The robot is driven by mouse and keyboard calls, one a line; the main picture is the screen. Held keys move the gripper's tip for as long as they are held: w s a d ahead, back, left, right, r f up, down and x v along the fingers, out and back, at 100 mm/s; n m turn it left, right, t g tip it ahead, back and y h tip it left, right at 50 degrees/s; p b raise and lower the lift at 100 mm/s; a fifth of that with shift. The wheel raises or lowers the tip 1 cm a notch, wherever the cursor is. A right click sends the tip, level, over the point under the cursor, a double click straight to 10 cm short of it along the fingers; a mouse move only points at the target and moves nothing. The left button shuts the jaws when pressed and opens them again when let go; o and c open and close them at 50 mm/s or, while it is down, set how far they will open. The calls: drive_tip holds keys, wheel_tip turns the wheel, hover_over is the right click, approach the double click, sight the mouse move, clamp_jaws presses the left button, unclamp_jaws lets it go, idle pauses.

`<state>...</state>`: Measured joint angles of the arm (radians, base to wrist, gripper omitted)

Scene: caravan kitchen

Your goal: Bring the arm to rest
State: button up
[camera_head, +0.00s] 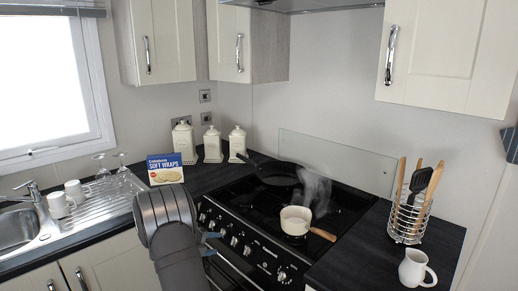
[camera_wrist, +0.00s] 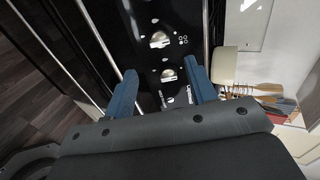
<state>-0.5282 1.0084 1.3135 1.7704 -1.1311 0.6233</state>
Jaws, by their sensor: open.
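My arm (camera_head: 170,225) rises at the bottom centre of the head view, in front of the cooker. My gripper (camera_head: 211,243) shows there as small blue fingertips beside the cooker's front, partly hidden by the arm. In the wrist view my gripper (camera_wrist: 163,83) has its two blue fingers spread apart, with nothing between them. Behind the fingers is a black panel with metal knobs (camera_wrist: 160,40), which looks like the cooker front.
A steaming cream saucepan (camera_head: 295,220) and a dark frying pan (camera_head: 275,170) are on the black cooker (camera_head: 240,195). A utensil rack (camera_head: 408,217) and white jug (camera_head: 416,269) stand right.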

drive_tip(key=v, duration=0.7)
drive_tip(key=x, duration=0.6)
idle(0.8)
